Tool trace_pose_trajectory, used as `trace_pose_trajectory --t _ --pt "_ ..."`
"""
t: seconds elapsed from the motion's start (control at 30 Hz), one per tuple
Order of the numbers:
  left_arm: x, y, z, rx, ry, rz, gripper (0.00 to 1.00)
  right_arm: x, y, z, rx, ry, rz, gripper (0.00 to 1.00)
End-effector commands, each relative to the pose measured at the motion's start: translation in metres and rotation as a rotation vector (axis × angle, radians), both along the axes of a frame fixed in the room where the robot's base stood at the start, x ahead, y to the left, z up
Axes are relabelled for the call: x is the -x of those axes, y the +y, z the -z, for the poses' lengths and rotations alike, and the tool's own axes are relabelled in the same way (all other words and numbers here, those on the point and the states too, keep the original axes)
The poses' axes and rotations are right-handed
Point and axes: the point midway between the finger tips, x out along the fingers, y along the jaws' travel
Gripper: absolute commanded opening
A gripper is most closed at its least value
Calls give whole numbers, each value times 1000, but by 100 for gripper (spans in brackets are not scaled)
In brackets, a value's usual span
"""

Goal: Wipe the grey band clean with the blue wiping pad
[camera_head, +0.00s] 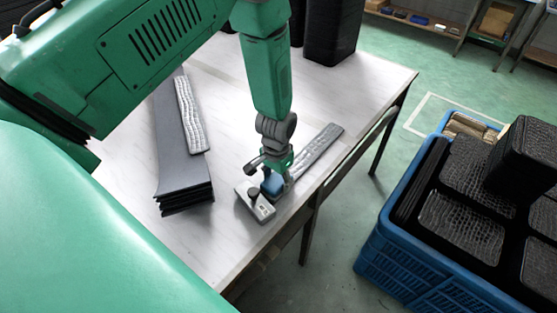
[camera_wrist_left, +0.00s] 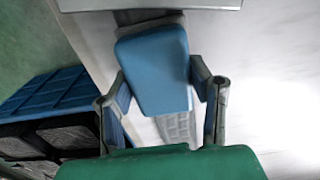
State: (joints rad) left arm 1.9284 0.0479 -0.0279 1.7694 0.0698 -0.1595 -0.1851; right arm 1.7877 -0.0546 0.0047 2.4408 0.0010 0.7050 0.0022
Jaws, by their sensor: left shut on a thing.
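The grey band (camera_head: 318,148) is a long textured strip lying on the white table near its right edge. Its near end reaches a light metal fixture (camera_head: 262,211) with a dark knob. My left gripper (camera_head: 272,180) is low over this near end, shut on the blue wiping pad (camera_head: 270,188). In the left wrist view the pad (camera_wrist_left: 155,70) sits between the two fingers of the gripper (camera_wrist_left: 160,82). Part of the band (camera_wrist_left: 176,128) shows behind the pad there. The pad hides the band beneath it, so I cannot tell whether they touch. My right gripper is not in view.
A stack of dark panels (camera_head: 172,160) with another textured strip (camera_head: 190,115) on top lies left on the table (camera_head: 235,110). A black bin (camera_head: 333,30) stands at the back. A blue crate (camera_head: 390,255) with black textured blocks stands right of the table.

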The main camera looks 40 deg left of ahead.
Motion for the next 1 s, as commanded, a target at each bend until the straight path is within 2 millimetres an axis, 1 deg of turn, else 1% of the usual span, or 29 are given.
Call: trace_pose_trajectory --t 0.03,0.07,0.6,0.77,1.0 --pt "-2 0 -14 0 -5 0 20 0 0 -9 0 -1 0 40" --pt "-2 0 -22 0 -5 0 20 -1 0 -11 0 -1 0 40" --pt "-2 1 -69 0 -4 -2 20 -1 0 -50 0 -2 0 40" --pt "-2 1 -79 0 -4 -2 20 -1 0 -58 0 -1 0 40" --pt "-2 1 -79 0 -3 -2 20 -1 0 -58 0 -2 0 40"
